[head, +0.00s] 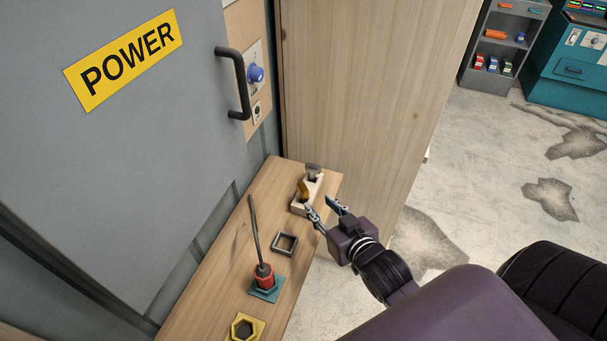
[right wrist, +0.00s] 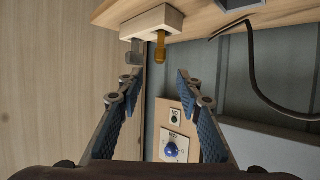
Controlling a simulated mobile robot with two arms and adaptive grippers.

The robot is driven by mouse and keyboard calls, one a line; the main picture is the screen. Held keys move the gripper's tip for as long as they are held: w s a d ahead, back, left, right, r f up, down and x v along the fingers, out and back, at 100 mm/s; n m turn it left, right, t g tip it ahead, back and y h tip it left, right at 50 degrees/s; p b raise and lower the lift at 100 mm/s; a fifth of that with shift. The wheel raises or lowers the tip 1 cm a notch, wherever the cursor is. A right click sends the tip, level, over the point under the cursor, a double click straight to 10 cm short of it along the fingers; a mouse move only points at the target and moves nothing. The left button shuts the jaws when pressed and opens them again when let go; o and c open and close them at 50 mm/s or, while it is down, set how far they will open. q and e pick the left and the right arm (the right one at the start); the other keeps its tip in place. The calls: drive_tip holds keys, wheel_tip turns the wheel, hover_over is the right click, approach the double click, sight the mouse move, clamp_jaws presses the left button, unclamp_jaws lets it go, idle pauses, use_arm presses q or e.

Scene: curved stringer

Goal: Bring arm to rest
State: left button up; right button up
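My right gripper (head: 323,209) is open and empty in the head view, with its fingers apart over the right edge of the wooden shelf. In the right wrist view my right gripper (right wrist: 155,88) shows two spread blue-padded fingers with nothing between them. Its fingertips are close to a pale switch block (head: 302,207) with an orange-brown lever (head: 303,190) and a grey lever (head: 313,171). The orange-brown lever (right wrist: 160,48) and the grey lever (right wrist: 135,52) also show in the right wrist view. I cannot tell whether a fingertip touches the block. My left gripper is not in view.
The wooden shelf (head: 222,262) also holds a square grey frame (head: 285,243), a red-based rod (head: 264,272) on a teal plate and a yellow hexagonal piece (head: 243,328). A grey POWER door (head: 130,150) with a black handle (head: 237,85) stands left. Open floor (head: 480,180) lies right.

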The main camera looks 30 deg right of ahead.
drive_tip(key=s+a+f+n+g, duration=0.1)
drive_tip(key=s+a+f+g, duration=0.15)
drive_tip(key=s, duration=0.35)
drive_tip(key=s+a+f+n+g+y, duration=0.1)
drive_tip(key=s+a+f+g, duration=0.1)
drive_tip(key=s+g, duration=0.35)
drive_tip(key=s+a+f+n+g, duration=0.1)
drive_tip(key=s+a+f+g, duration=0.15)
drive_tip(key=s, duration=0.55)
wheel_tip(320, 180, down, 27)
drive_tip(key=s, duration=0.2)
drive_tip(key=s+d+f+g, duration=0.2)
drive_tip(key=s+f, duration=1.3)
drive_tip(key=s, duration=0.1)
drive_tip(key=shift+d, duration=0.35)
drive_tip(key=shift+s, duration=0.1)
